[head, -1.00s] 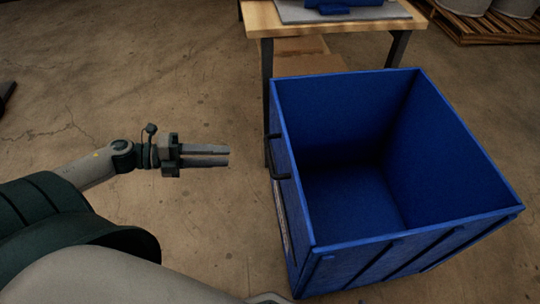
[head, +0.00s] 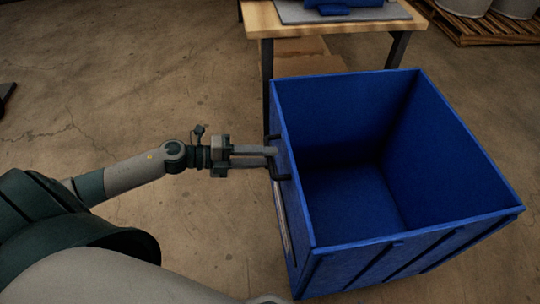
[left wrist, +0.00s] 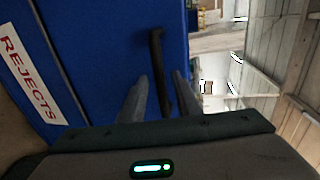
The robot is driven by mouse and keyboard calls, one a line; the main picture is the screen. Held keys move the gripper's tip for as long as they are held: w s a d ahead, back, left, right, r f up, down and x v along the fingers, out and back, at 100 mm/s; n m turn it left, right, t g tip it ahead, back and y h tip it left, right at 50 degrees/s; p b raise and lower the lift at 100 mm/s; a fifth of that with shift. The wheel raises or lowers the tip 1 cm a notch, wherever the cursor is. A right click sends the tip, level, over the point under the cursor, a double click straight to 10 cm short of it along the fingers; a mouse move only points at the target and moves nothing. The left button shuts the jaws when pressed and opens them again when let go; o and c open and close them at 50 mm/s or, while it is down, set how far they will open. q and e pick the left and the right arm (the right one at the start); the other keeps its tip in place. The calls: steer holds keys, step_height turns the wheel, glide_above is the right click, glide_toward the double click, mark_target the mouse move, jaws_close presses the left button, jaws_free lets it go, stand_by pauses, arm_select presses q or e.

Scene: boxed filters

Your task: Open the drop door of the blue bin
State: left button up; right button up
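The blue bin (head: 470,152) stands open-topped at the right of the head view. Its left side wall is upright and carries a black bar handle (head: 285,178). My left gripper (head: 272,156) points right, its fingertips at this handle. In the left wrist view the handle (left wrist: 157,60) lies between the two spread fingers (left wrist: 160,90), with a gap on each side. The same view shows the blue wall (left wrist: 105,50) with a white label (left wrist: 28,80) reading REJECTS in red. The bin looks empty inside. My right gripper is out of view.
A wooden-topped table (head: 260,18) with a grey mat and a blue object stands behind the bin. A wooden pallet (head: 490,32) with pale containers is at the far right.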

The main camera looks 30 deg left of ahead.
arm_select(q)
steer(key=shift+x, duration=0.9)
steer(key=shift+c, duration=0.2)
jaws_close()
steer(key=shift+s+f, duration=0.1)
